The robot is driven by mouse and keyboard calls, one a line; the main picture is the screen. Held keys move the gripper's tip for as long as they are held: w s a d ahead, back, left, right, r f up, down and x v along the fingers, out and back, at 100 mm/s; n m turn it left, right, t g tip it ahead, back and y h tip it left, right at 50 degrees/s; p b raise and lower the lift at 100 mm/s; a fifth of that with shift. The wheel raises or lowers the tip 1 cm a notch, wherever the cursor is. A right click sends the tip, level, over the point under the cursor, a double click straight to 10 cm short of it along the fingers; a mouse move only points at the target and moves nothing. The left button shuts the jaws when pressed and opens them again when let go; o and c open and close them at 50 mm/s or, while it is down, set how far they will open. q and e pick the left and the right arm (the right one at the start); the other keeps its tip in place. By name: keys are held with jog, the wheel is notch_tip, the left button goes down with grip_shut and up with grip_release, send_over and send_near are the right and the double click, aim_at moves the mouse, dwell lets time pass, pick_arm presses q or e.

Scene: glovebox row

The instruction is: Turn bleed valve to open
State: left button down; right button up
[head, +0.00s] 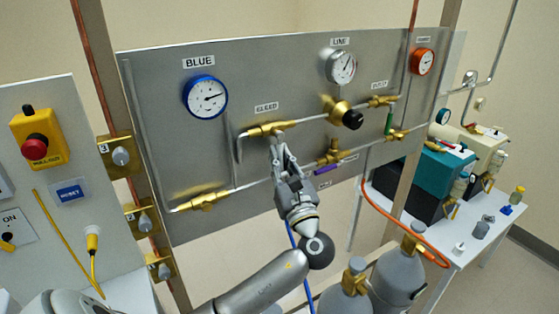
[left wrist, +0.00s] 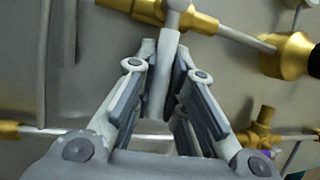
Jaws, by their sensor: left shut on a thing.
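The bleed valve (head: 267,129) is a brass body on a pipe under the BLEED label (head: 266,107), on the grey panel. In the left wrist view the brass valve body (left wrist: 198,22) is at the top, with a grey lever handle (left wrist: 168,55) hanging down from its hub, slightly tilted. My left gripper (head: 279,150) is just below the valve, with its fingers closed on the lever from both sides. The fingers (left wrist: 163,70) hide part of the lever's lower end. My right gripper is in neither view.
The panel also bears a blue gauge (head: 205,96), a line gauge (head: 340,67), a brass regulator with a black knob (head: 345,114), a lower-left brass valve (head: 203,201) and a purple-handled valve (head: 329,164). Grey cylinders (head: 398,275) stand below right, by an orange hose (head: 381,216).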

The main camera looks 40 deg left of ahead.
pick_arm(q)
jog(key=w+n+g+y+b, duration=0.1)
jog(key=n+b, duration=0.2)
jog(key=w+d+n+g+y+b, duration=0.1)
jog(key=n+g+b, duration=0.1)
jog(key=n+b, duration=0.2)
jog(key=w+r+n+g+b, duration=0.1)
jog(key=n+g+b, duration=0.1)
jog(key=n+b, duration=0.1)
jog(key=shift+w+d+n+y+b, duration=0.1)
jog(key=shift+d+n+y+b, duration=0.05)
jog(key=shift+n+y+b, duration=0.2)
jog(key=c, duration=1.5)
grip_release()
jog(key=shift+r, duration=0.1)
jog(key=v, duration=1.2)
jog(key=shift+d, duration=0.1)
